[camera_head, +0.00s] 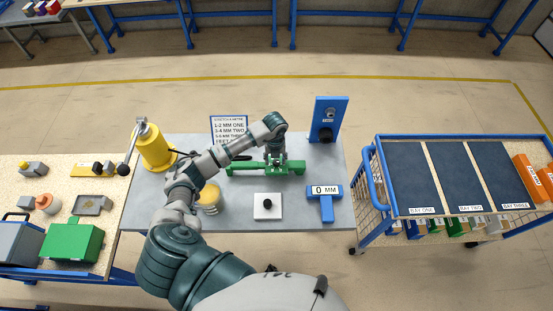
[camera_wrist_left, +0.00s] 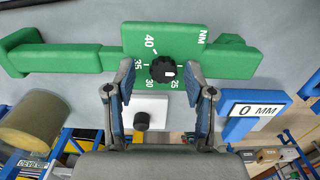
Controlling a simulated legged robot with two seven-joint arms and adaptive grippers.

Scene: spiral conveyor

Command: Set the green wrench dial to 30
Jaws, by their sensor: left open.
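The green wrench (camera_head: 243,167) lies across the grey table; its scale plate shows close up in the left wrist view (camera_wrist_left: 135,42). Its black dial (camera_wrist_left: 163,69) has a white mark on its lower right side, roughly toward the 25; the exact setting is hard to read. The numbers 40, 35, 30 and 25 run around the dial. My left gripper (camera_wrist_left: 160,82) is open, with its fingers on either side of the dial and a gap to each. In the head view my left gripper (camera_head: 274,158) is over the wrench's middle. My right gripper is not in view.
A white block with a black knob (camera_head: 267,208) and a blue "0 MM" gauge (camera_head: 326,206) stand in front of the wrench. A blue upright stand (camera_head: 327,118) is behind right, a yellow machine (camera_head: 154,147) at left. A blue-framed cart (camera_head: 379,150) stands right.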

